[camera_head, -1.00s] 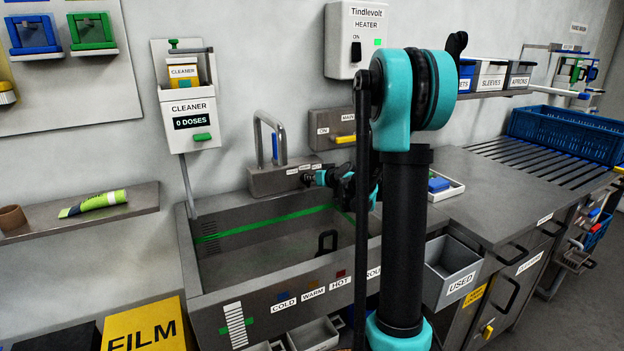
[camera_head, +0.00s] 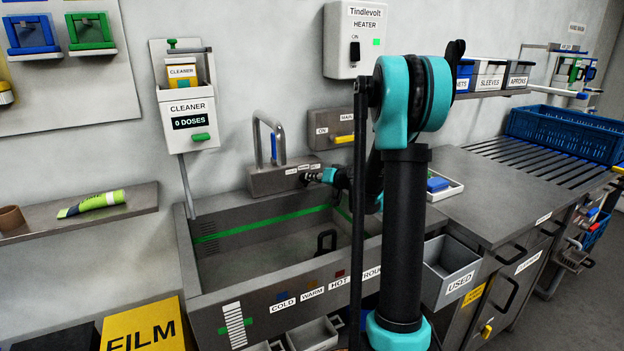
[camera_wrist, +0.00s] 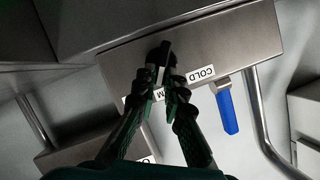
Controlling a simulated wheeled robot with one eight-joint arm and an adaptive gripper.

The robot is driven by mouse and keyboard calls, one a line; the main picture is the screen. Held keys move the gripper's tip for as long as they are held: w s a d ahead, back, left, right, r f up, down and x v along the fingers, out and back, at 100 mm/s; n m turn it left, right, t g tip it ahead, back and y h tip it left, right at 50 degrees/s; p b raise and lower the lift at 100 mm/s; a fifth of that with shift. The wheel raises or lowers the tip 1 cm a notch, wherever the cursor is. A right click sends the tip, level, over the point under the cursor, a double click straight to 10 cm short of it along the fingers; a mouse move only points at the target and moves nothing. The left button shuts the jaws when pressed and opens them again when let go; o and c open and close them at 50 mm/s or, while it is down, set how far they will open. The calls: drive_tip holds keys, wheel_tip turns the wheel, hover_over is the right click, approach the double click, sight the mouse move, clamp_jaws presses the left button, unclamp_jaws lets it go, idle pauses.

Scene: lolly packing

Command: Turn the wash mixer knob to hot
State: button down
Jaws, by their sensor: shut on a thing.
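The wash mixer is a grey metal block (camera_head: 262,181) on the wall behind the sink, with a curved spout and a blue lever (camera_head: 274,147). In the wrist view the block (camera_wrist: 245,40) fills the upper middle, with the blue lever (camera_wrist: 229,110) hanging at the right. A dark knob (camera_wrist: 165,47) shows between my fingertips, near the COLD label (camera_wrist: 202,74). My gripper (camera_wrist: 166,75) is shut on the knob; in the head view my gripper (camera_head: 306,179) is at the block's right end. My fingers partly cover the other labels, so the knob's exact setting is unclear.
The sink basin (camera_head: 215,283) lies below, with COLD, WARM and HOT labels on its front. A MAIN panel with a yellow lever (camera_head: 343,139) is above my gripper. A small tray with a blue block (camera_head: 438,185) sits right of my arm.

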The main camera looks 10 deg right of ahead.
drive_tip(key=shift+w+d+f+m+y, duration=0.1)
drive_tip(key=shift+d+f+m+y, duration=0.05)
drive_tip(key=shift+m+y, duration=0.45)
drive_tip(key=shift+d+f+m+y, duration=0.15)
drive_tip(key=shift+m+y, duration=0.25)
drive_tip(key=shift+m, duration=0.3)
drive_tip(key=c, duration=1.6)
unclamp_jaws()
drive_tip(key=v, duration=1.2)
